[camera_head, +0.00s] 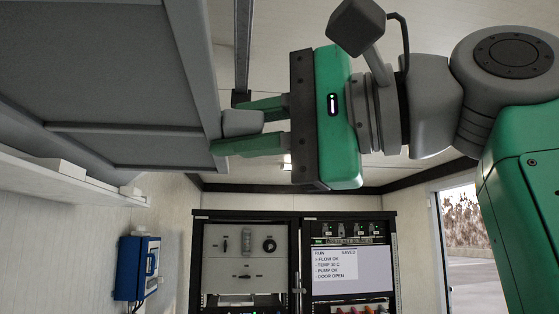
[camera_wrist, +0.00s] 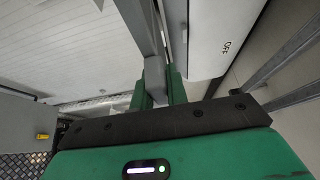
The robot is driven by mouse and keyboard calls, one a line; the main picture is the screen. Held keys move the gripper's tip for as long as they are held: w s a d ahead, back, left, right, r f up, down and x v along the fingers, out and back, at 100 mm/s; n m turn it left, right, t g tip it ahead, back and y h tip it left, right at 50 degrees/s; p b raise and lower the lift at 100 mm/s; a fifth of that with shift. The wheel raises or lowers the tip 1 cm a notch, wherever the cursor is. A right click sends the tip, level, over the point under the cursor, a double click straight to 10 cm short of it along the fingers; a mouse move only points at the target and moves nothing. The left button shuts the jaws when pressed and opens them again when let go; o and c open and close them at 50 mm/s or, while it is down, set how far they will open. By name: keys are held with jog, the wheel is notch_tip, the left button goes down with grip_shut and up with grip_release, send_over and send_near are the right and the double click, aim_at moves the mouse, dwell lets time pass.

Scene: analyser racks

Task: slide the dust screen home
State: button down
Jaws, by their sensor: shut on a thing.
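The dust screen (camera_head: 110,60) is probably the large grey framed panel at the upper left of the head view, running out of the picture. A grey block-like grip (camera_head: 243,122) stands out from its right edge. My gripper (camera_head: 237,124) is shut on this grip, one green finger above and one below. In the wrist view the grip (camera_wrist: 155,72) sits between my gripper's fingers (camera_wrist: 158,84), and a grey frame bar (camera_wrist: 143,25) runs up beyond it. The screen's far edge and its seating are hidden.
A black-framed rack (camera_head: 245,258) with a lit display (camera_head: 342,270) reading "DOOR OPEN" stands below. A blue box (camera_head: 138,268) hangs on the left wall. A thin grey rail (camera_head: 242,45) hangs close to my gripper. A doorway (camera_head: 460,235) is at right.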

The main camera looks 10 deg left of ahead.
aim_at(20, 123)
jog(key=shift+s+a+b, duration=0.15)
jog(key=shift+s+a, duration=0.2)
jog(key=shift+a, duration=0.6)
jog(key=shift+s+a+b, duration=0.15)
jog(key=shift+s+a, duration=0.25)
jog(key=shift+a, duration=0.6)
jog(key=shift+s+a+b, duration=0.15)
jog(key=shift+s+a, duration=0.2)
jog(key=shift+a, duration=0.6)
jog(key=shift+s+a, duration=0.2)
jog(key=shift+a, duration=0.3)
jog(key=shift+s+a, duration=0.15)
jog(key=shift+a, duration=0.3)
jog(key=shift+s+a, duration=0.35)
jog(key=shift+a, duration=0.6)
jog(key=shift+s+a, duration=0.35)
jog(key=shift+a, duration=0.55)
jog(key=shift+s+a, duration=0.35)
jog(key=shift+a, duration=0.6)
jog(key=shift+a, duration=0.15)
jog(key=shift+s+a, duration=0.35)
jog(key=shift+a, duration=0.55)
jog(key=shift+s+a, duration=0.35)
jog(key=shift+a, duration=0.5)
jog(key=shift+s+a, duration=0.35)
jog(key=shift+a, duration=0.55)
